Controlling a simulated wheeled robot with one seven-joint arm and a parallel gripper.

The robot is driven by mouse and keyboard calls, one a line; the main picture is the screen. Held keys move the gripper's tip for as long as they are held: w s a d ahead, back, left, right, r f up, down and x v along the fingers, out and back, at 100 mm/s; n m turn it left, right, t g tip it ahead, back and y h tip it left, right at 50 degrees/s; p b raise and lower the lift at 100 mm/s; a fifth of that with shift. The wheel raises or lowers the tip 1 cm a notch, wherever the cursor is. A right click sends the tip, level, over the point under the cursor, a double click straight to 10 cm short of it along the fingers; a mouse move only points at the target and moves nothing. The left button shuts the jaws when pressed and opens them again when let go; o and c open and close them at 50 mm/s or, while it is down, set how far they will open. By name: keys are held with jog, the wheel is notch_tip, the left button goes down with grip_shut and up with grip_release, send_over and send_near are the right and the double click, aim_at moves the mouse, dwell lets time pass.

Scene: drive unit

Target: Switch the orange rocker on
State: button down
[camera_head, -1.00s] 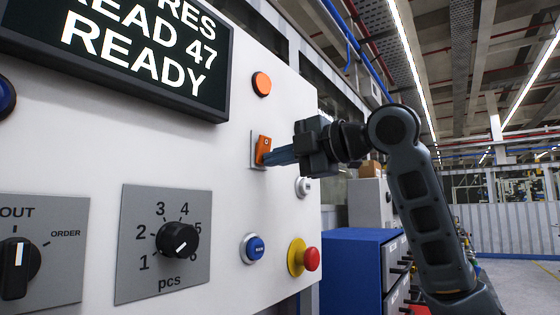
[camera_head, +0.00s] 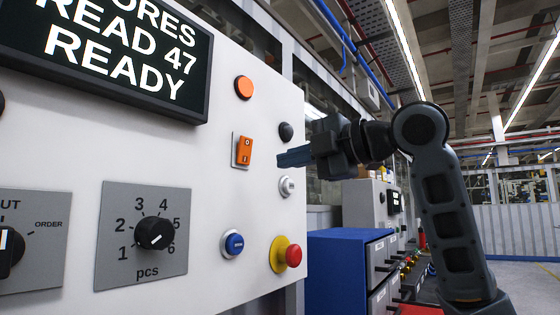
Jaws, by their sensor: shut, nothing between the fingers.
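The orange rocker (camera_head: 243,151) sits on a small light plate on the white panel, right of the display. Its face carries white marks, a small ring near the top and a line near the bottom. Which end is pressed in is hard to tell. My gripper (camera_head: 280,158) is shut and empty, its blue-grey fingers pointing left at the panel. The fingertips are to the right of the rocker and apart from it.
The panel holds an orange round button (camera_head: 244,87), black button (camera_head: 286,132), white button (camera_head: 286,187), blue button (camera_head: 233,243), red emergency button (camera_head: 293,256), pcs knob (camera_head: 155,233) and a display (camera_head: 120,50). A blue cabinet (camera_head: 335,265) stands right of the panel.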

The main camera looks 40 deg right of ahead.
jog(key=s, duration=0.4)
jog(key=s+d+f, duration=0.1)
jog(key=shift+s+b, duration=0.3)
jog(key=shift+s, duration=0.1)
jog(key=shift+d, duration=0.1)
